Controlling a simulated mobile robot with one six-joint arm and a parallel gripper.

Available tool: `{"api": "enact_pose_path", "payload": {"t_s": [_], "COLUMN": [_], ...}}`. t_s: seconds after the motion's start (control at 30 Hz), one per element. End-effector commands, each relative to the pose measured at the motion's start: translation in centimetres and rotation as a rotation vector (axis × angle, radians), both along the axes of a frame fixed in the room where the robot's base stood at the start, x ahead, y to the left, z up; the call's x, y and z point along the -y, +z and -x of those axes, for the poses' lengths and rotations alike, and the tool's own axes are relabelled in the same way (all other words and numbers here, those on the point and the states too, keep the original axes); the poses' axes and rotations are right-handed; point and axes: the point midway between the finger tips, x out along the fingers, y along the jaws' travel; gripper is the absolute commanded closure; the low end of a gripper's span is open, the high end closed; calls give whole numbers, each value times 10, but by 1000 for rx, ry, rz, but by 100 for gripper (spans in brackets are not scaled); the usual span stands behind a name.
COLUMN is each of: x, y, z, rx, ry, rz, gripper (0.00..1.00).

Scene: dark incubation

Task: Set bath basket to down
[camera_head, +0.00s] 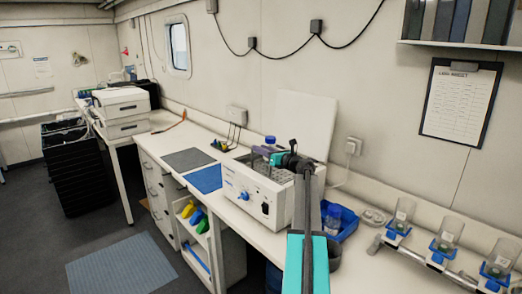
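The bath is a white box (248,196) with a blue knob on its front, standing on the bench right of centre. Its top is open, and a white panel (305,122) stands upright behind it. A grey rack-like part, seemingly the basket (257,165), shows at the opening; its height in the bath is hard to judge. My gripper (284,157) is over the bath's top, with my arm reaching in from the lower right. It is dark and small here, and it hides part of the opening. I cannot see whether its fingers hold anything.
A blue-capped bottle (270,141) shows at the bath's back. A blue tray (342,222) with a bottle sits to its right. Several clear jars in blue holders (447,234) stand farther right. A blue mat (205,179) and a grey mat (188,159) lie left.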

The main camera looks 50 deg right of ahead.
Motion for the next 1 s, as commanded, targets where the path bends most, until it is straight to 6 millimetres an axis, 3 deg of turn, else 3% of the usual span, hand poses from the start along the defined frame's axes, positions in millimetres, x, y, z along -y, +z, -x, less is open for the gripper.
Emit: {"api": "enact_pose_path", "payload": {"t_s": [0.2,0.37,0.4,0.73,1.0], "x": [0,0,0,0,0], "y": [0,0,0,-5,-29], "z": [0,0,1,1,1], "rx": [0,0,0,-1,-3], "ry": [0,0,0,0,1], "rz": [0,0,0,-1,-3], "gripper": [72,99,100,100,100]}}
